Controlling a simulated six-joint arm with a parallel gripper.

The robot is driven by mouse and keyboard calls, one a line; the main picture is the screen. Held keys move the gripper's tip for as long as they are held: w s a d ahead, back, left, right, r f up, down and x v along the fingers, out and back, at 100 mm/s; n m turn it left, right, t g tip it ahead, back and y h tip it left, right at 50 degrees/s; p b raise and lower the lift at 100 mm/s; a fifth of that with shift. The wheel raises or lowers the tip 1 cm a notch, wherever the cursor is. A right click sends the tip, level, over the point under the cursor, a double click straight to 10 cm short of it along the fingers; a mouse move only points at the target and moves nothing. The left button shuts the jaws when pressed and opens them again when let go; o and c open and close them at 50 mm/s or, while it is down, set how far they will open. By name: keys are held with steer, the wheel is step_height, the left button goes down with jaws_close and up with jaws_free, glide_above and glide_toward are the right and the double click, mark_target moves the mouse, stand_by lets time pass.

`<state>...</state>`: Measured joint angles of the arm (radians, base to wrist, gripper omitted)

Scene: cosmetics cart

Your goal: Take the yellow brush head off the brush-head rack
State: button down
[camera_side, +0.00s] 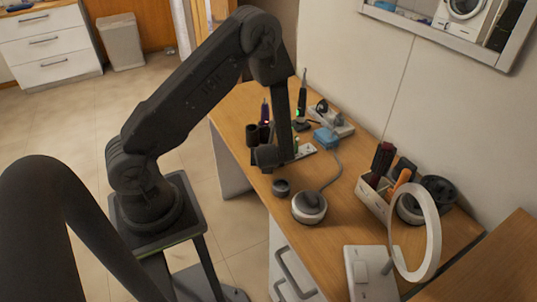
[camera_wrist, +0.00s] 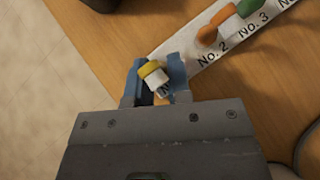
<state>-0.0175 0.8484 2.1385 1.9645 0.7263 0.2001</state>
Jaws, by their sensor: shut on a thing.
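The yellow brush head (camera_wrist: 153,70), with a yellow ring and a pale body, sits between the blue fingertips of my gripper (camera_wrist: 157,80) in the wrist view. My gripper is shut on it. The head is at the near end of the white brush-head rack (camera_wrist: 210,57), beside a partly covered label. I cannot tell whether its base still touches the rack. In the side view my gripper is low over the desk, and the rack (camera_side: 306,151) shows just right of it; the yellow head is hidden there.
An orange head (camera_wrist: 214,27) and a green head (camera_wrist: 246,7) stand on the rack by No. 2 and No. 3. In the side view a dark small jar (camera_side: 281,188), a round white-and-grey device (camera_side: 309,207) and a blue box (camera_side: 326,138) are nearby. The desk front is fairly clear.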

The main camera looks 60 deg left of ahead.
steer(key=shift+s+d+f, duration=0.1)
steer(key=shift+s+f, duration=0.05)
steer(key=shift+f, duration=0.05)
stand_by(0.3)
